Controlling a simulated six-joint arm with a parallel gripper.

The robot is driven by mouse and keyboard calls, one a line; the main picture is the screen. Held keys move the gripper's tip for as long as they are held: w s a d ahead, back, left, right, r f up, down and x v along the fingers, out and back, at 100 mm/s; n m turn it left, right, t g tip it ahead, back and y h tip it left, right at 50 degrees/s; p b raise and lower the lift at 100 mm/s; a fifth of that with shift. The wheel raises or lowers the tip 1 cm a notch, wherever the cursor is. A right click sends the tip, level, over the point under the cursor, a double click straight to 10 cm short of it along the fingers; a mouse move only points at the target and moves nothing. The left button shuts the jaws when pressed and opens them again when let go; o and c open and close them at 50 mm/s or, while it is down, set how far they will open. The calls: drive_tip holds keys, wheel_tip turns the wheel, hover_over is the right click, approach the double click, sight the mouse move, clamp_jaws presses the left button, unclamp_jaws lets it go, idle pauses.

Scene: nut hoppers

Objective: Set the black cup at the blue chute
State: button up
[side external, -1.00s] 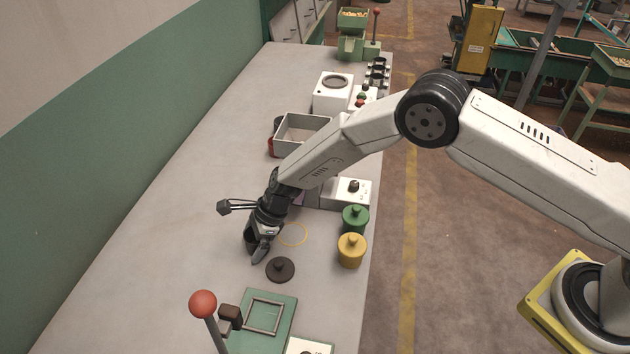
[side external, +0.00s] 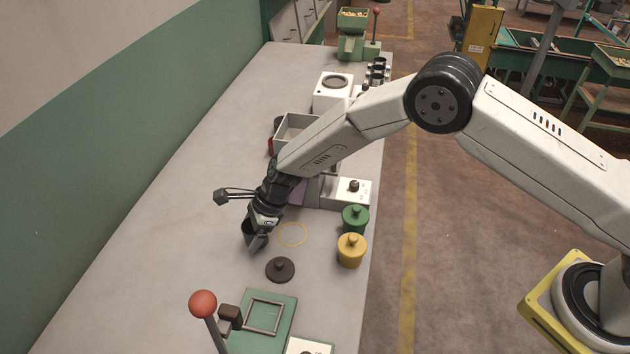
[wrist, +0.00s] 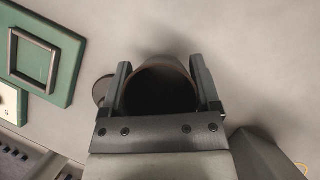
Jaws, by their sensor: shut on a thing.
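My gripper (side external: 257,238) is shut on the black cup (side external: 249,231). In the wrist view the cup (wrist: 160,92) sits between my two fingers (wrist: 158,75), its open mouth facing the camera and its inside dark. In the side view my fingers hide part of the cup. It is low over the bench; whether its base touches the surface I cannot tell. I cannot make out a blue chute in either view.
A dark knobbed lid (side external: 280,270) and a yellow ring outline (side external: 292,234) lie nearby. Yellow (side external: 351,252) and green (side external: 355,219) lidded pots stand right. A green plate (side external: 268,318) and red-knobbed lever (side external: 203,304) are in front. The bench's left side is clear.

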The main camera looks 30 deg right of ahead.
drive_tip(key=s+d+r, duration=0.6)
drive_tip(key=s+r, duration=0.4)
drive_tip(key=s, duration=0.2)
drive_tip(key=shift+s+d, duration=0.2)
drive_tip(key=shift+s, duration=0.05)
idle(0.7)
drive_tip(key=d+r+n+g+h, duration=0.2)
drive_tip(key=d+n+g+h, duration=0.1)
drive_tip(key=d+n, duration=0.7)
drive_tip(key=d+r+n+g+h, duration=0.2)
drive_tip(key=d+n+g, duration=0.2)
drive_tip(key=d+n, duration=0.6)
drive_tip(key=d, duration=0.5)
drive_tip(key=shift+w+d+h, duration=0.2)
drive_tip(key=shift+w+h, duration=0.1)
drive_tip(key=shift+h, duration=0.1)
drive_tip(key=shift+r, duration=0.1)
